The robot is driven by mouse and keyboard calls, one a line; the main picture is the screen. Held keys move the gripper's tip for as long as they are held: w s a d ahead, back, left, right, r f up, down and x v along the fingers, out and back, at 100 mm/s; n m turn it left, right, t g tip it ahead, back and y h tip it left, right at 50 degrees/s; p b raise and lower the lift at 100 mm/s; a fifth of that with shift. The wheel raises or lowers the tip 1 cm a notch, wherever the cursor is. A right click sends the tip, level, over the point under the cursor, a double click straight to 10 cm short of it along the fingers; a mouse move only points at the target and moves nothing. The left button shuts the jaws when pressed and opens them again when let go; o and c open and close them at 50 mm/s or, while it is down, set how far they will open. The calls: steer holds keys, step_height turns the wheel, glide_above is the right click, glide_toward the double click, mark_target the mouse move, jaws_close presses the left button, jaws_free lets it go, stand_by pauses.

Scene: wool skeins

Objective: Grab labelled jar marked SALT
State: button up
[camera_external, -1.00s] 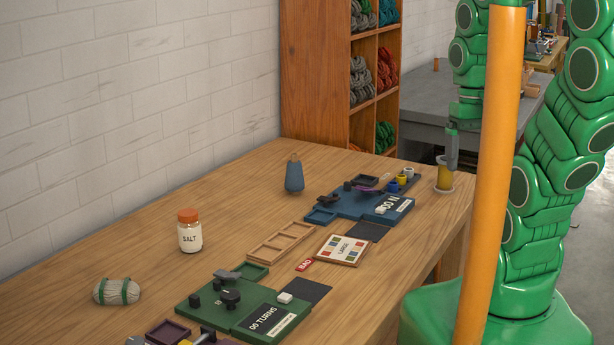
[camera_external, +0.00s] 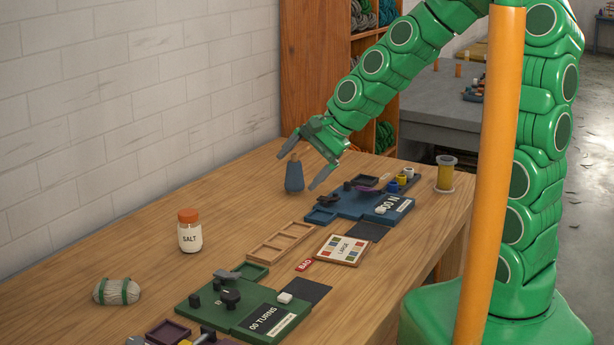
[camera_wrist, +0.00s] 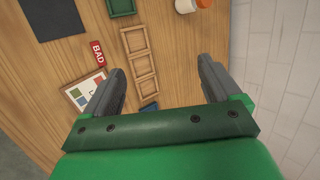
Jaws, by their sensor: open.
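The SALT jar (camera_external: 190,236) is a clear jar with white contents, an orange lid and a SALT label. It stands upright on the wooden table near the wall, left of centre in the external view. In the wrist view the jar (camera_wrist: 186,5) is cut off at the top edge, its orange lid partly showing. My gripper (camera_external: 298,170) is open and empty above the far part of the table, by the blue cone, well apart from the jar. In the wrist view its two fingers (camera_wrist: 160,92) are spread over the table.
A wooden tray (camera_external: 279,241), a colour card (camera_external: 342,249), a green board (camera_external: 240,305) and a blue board (camera_external: 362,200) lie along the front. A grey skein (camera_external: 117,291) lies left of the jar. The wall (camera_external: 120,110) bounds the back.

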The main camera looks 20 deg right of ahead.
mark_target(196, 226)
steer(key=w+a+f+m+t+y, duration=0.1)
steer(key=w+a+f+m, duration=0.15)
steer(key=a, duration=0.35)
steer(key=w+a+f+m+t+y, duration=0.1)
steer(key=a+f+m, duration=0.1)
steer(key=a+m, duration=0.25)
steer(key=w+a+f+m+t+y, duration=0.1)
steer(key=a+f+m, duration=0.15)
steer(key=a, duration=0.35)
steer(key=a+f+m+t, duration=0.1)
steer(key=f+m, duration=0.1)
steer(key=m, duration=0.1)
steer(key=w+a+f+m+t, duration=0.1)
steer(key=f+m, duration=0.1)
steer(key=m, duration=0.1)
steer(key=a+f+m+t+h, duration=0.1)
steer(key=f+m, duration=0.2)
steer(key=shift+w+a+t, duration=0.25)
steer(key=shift+a+t, duration=0.15)
steer(key=shift+w+f+m+t, duration=0.15)
steer(key=shift+f+m+t, duration=0.25)
steer(key=shift+f+m, duration=0.35)
steer(key=shift+h, duration=0.3)
steer(key=shift+x, duration=3.8)
steer(key=shift+a+r, duration=0.15)
steer(key=c, duration=1.2)
steer(key=shift+r, duration=0.15)
